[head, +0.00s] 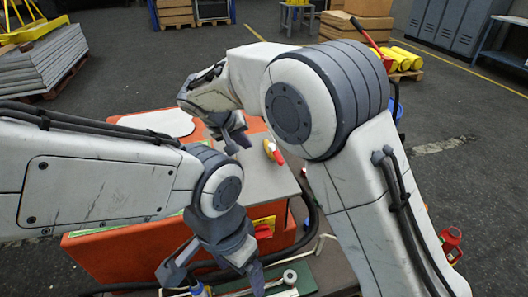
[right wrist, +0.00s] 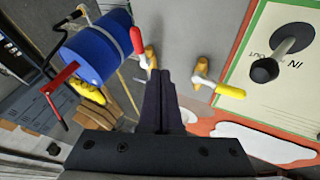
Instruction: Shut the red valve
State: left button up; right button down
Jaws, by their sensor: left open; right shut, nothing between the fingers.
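The red valve (right wrist: 137,41) has a red lever on a brass-coloured body, mounted on a grey panel; it is upper left of my right fingertips in the right wrist view. It also shows in the head view (head: 278,157), just right of my right gripper (head: 238,146). In the right wrist view, my right gripper (right wrist: 162,76) is shut and empty, its tips beside the valve body; whether they touch it I cannot tell. A similar valve with a yellow lever (right wrist: 229,91) is to the right. My left gripper (head: 213,274) is open and empty, low in the head view.
A plate with a black lever (right wrist: 290,42) marked IN and OUT is right of the yellow valve. A blue drum (right wrist: 96,48) with a red crank is at left. The orange machine housing (head: 115,255) lies beneath my arms. A hose runs along its right side.

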aim_at(276, 154)
jog(key=x, duration=0.9)
jog(key=shift+d+f, duration=0.1)
jog(key=shift+f, duration=0.15)
jog(key=shift+w+d+f+p, duration=0.15)
jog(key=shift+w+d, duration=0.1)
jog(key=shift+d, duration=0.4)
jog(key=shift+w+d+f+p, duration=0.1)
jog(key=shift+w+d+f, duration=0.15)
jog(key=shift+d, duration=0.35)
jog(key=shift+w+d+f+p, duration=0.1)
jog(key=shift+w+d, duration=0.15)
jog(key=shift+d, duration=0.4)
